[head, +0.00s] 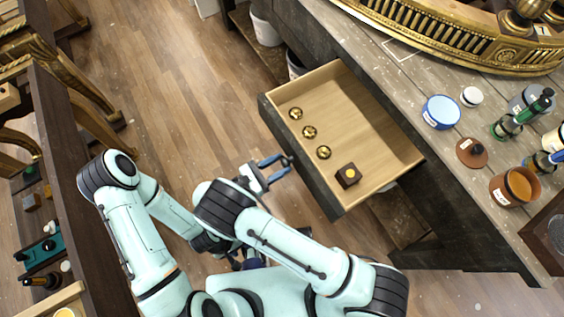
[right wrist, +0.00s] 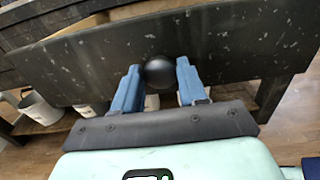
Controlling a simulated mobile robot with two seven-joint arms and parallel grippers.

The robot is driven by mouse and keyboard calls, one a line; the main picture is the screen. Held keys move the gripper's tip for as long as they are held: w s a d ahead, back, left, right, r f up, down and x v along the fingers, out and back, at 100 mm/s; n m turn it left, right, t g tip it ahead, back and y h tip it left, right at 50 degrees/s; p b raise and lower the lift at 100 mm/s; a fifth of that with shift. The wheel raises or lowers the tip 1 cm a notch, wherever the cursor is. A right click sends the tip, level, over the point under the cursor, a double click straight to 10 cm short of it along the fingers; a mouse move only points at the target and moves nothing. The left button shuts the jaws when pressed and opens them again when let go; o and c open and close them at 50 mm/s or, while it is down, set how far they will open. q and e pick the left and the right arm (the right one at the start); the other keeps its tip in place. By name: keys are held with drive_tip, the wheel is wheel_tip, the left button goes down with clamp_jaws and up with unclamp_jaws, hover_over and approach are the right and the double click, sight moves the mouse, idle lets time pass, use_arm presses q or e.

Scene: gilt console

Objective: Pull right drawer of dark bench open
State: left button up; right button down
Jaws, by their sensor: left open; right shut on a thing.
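The right drawer (head: 355,130) of the dark bench (head: 455,205) stands well out from the bench, its pale wooden inside showing. Its dark front also spans the right wrist view (right wrist: 230,40). My right gripper (head: 281,164) is at the outer face of that front. In the right wrist view its blue fingers (right wrist: 160,78) are shut on the round black knob (right wrist: 159,71), one on each side. My left gripper (head: 250,262) is low in the head view, away from the drawer and largely hidden by my arms; it is open.
Three small gold pieces (head: 309,132) and a dark box with a yellow top (head: 347,175) lie in the drawer. Jars and bottles (head: 515,187) stand on the benchtop. White buckets (head: 265,28) sit under the bench. Wooden floor (head: 190,110) is clear left of the drawer.

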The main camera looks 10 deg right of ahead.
drive_tip(key=shift+a, duration=0.1)
drive_tip(key=c, duration=0.6)
unclamp_jaws()
drive_tip(key=shift+c, duration=0.2)
use_arm(q)
drive_tip(key=shift+a, duration=0.1)
use_arm(e)
drive_tip(key=shift+s, duration=0.1)
